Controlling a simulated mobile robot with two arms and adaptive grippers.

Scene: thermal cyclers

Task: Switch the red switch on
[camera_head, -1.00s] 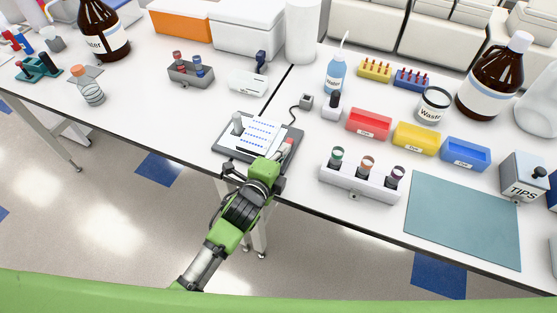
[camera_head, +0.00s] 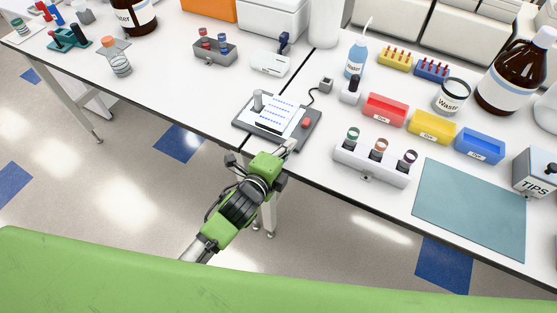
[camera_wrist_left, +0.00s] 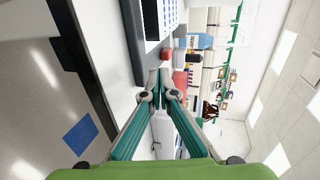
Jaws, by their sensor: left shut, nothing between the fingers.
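The red switch (camera_head: 306,123) sits on the right side of a dark grey device base (camera_head: 245,126) near the table's front edge. The base carries a white block with rows of blue marks (camera_head: 277,114) and a grey post. Whether the switch is on or off is too small to tell. My left gripper (camera_head: 290,146) is shut and empty at the front of the base, a short way from the switch and apart from it. In the left wrist view, its closed fingertips (camera_wrist_left: 160,78) point toward a red part (camera_wrist_left: 166,54) beside the device. My right gripper is not in view.
A white rack with capped tubes (camera_head: 370,167) stands right of the device. Red (camera_head: 385,109), yellow (camera_head: 432,127) and blue (camera_head: 479,146) bins stand behind it. A cable runs from the device to a small grey box (camera_head: 326,85). The table's front edge lies under my left arm.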

